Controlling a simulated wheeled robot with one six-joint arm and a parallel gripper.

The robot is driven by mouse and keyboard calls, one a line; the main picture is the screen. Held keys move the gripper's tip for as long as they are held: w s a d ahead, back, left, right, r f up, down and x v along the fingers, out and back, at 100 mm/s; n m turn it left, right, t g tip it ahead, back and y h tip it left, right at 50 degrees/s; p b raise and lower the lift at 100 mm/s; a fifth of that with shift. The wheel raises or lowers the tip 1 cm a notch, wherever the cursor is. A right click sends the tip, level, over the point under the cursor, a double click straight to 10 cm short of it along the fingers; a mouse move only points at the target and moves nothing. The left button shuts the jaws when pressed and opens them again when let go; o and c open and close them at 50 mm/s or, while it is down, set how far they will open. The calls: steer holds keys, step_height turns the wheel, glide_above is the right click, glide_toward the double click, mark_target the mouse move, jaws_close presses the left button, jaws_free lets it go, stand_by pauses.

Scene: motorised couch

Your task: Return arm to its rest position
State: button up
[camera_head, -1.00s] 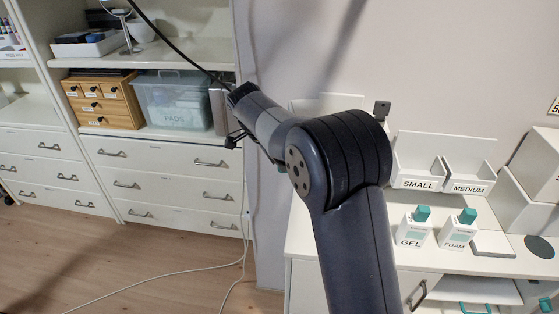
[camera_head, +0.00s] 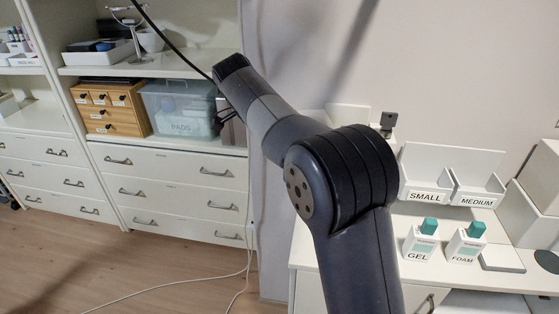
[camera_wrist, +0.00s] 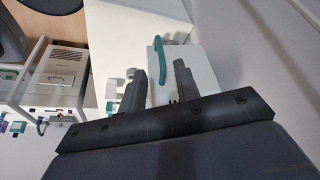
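My arm rises from the bottom of the head view, bends at a dark joint, and its forward link points up and left towards the shelves. In the wrist view my gripper (camera_wrist: 159,68) shows two dark fingers standing apart with a clear gap. Nothing is held between them. Beyond the fingers is a white box-like thing (camera_wrist: 205,72) with a teal handle (camera_wrist: 168,60). In the head view the fingers are mostly hidden behind my arm, and their state cannot be read there.
A white counter (camera_head: 420,283) at right holds GEL (camera_head: 419,246) and FOAM (camera_head: 463,248) bottles and bins marked SMALL (camera_head: 425,196) and MEDIUM (camera_head: 476,200). Shelves at left hold a wooden drawer box (camera_head: 108,108) and a PADS tub (camera_head: 180,108). Floor (camera_head: 60,262) at lower left is open, with a white cable.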

steer(key=shift+s+a+r, duration=0.1)
steer(key=shift+a+r, duration=0.15)
steer(key=shift+r, duration=0.45)
steer(key=x, duration=1)
steer(key=shift+d+f, duration=0.2)
steer(key=shift+f, duration=0.25)
steer(key=shift+s+d, duration=0.15)
steer(key=shift+d, duration=0.1)
